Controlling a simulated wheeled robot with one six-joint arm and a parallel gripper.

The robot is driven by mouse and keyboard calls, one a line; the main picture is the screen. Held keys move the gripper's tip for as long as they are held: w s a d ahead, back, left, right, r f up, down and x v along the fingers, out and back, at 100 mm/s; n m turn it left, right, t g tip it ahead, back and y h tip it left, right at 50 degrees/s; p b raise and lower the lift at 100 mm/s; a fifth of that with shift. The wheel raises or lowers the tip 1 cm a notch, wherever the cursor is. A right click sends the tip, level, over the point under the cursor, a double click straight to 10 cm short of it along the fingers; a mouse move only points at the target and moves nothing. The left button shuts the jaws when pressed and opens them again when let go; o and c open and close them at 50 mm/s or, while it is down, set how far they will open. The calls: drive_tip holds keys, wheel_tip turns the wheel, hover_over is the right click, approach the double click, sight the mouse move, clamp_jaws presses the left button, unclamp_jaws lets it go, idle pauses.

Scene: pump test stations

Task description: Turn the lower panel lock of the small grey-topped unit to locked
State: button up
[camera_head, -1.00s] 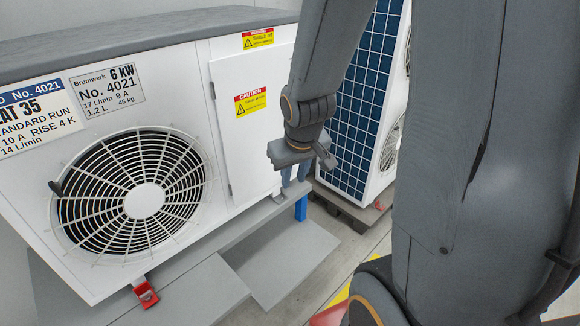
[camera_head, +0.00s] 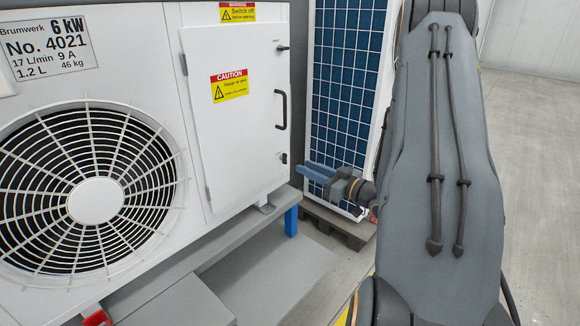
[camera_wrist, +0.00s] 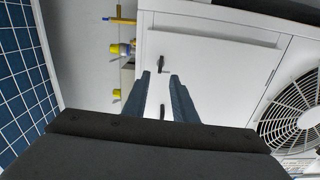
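The white unit has a side door panel (camera_head: 238,130) with a dark bar handle. A small dark lower panel lock (camera_head: 284,158) sits near the door's lower free edge; it looks roughly upright. In the wrist view the lock (camera_wrist: 162,63) appears just beyond my fingertips, its lever along the picture's vertical. My gripper (camera_head: 303,170) is to the right of the lock in the head view, fingers pointing left towards the unit. In the wrist view my gripper (camera_wrist: 160,74) is open and empty, with a clear gap between the blue-grey fingers. I see no contact with the lock.
An upper lock (camera_head: 282,48) lies sideways near the door top. A blue-gridded unit (camera_head: 345,75) stands close behind my gripper, on a dark pallet. The fan grille (camera_head: 95,200) is left of the door. Yellow-capped fittings (camera_wrist: 120,49) show beside the unit. Open floor lies right.

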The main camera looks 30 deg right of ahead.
sight(286, 159)
drive_tip(key=x, duration=0.7)
drive_tip(key=shift+w+a, duration=0.1)
clamp_jaws()
drive_tip(key=shift+a, duration=0.2)
drive_tip(key=shift+d+p, duration=0.15)
drive_tip(key=shift+p, duration=0.15)
